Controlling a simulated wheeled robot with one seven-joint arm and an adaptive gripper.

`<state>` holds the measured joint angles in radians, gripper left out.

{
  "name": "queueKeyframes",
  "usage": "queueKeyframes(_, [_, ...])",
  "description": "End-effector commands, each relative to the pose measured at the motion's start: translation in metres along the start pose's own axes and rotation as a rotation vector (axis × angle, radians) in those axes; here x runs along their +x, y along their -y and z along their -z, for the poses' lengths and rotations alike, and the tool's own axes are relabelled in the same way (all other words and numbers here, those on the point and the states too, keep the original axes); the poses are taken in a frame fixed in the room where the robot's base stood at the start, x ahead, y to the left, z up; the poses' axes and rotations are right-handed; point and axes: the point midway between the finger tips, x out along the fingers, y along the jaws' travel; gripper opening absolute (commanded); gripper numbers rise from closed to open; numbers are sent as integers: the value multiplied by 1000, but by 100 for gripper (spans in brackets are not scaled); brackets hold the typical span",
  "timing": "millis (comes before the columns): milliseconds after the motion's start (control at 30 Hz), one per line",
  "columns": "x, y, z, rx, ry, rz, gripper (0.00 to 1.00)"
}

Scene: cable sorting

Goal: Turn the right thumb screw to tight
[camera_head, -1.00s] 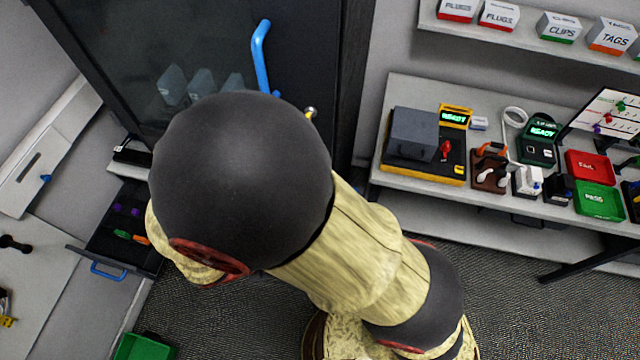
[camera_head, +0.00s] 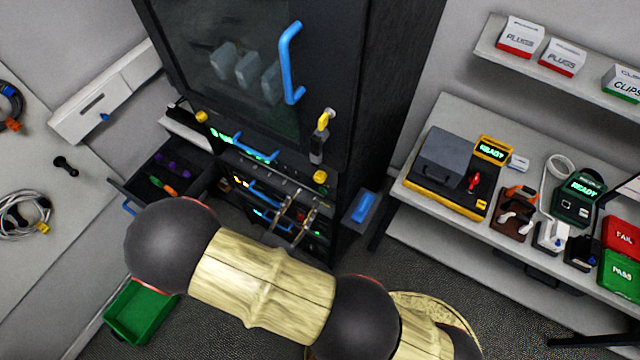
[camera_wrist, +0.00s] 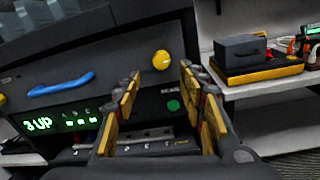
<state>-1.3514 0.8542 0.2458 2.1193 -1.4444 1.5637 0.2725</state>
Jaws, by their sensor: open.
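The right thumb screw is a round yellow knob (camera_head: 320,176) at the right end of a dark rack unit's front, beside the blue handle (camera_head: 245,148). In the wrist view the yellow knob (camera_wrist: 161,60) lies ahead, just beyond and above the gap between my fingertips. A second yellow knob (camera_head: 202,117) is at the unit's left end. My gripper (camera_wrist: 160,88) is open and empty, its yellow-padded fingers apart, not around the knob. In the head view my gripper (camera_head: 297,208) shows small, below and left of the right knob. Whether the screw is tight cannot be told.
The dark cabinet's glass door (camera_head: 235,60) with a blue upright handle is above the unit. An open drawer (camera_head: 165,178) sticks out at left, with a green bin (camera_head: 142,312) below. A bench (camera_head: 420,205) with devices stands at right.

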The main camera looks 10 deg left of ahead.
Motion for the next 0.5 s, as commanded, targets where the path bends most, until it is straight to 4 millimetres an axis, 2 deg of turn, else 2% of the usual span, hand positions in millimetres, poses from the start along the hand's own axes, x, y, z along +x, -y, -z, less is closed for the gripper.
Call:
queueKeyframes(300, [45,2,-1,0,0,8,41])
queueKeyframes(500, [67,2,0,0,-1,7,41])
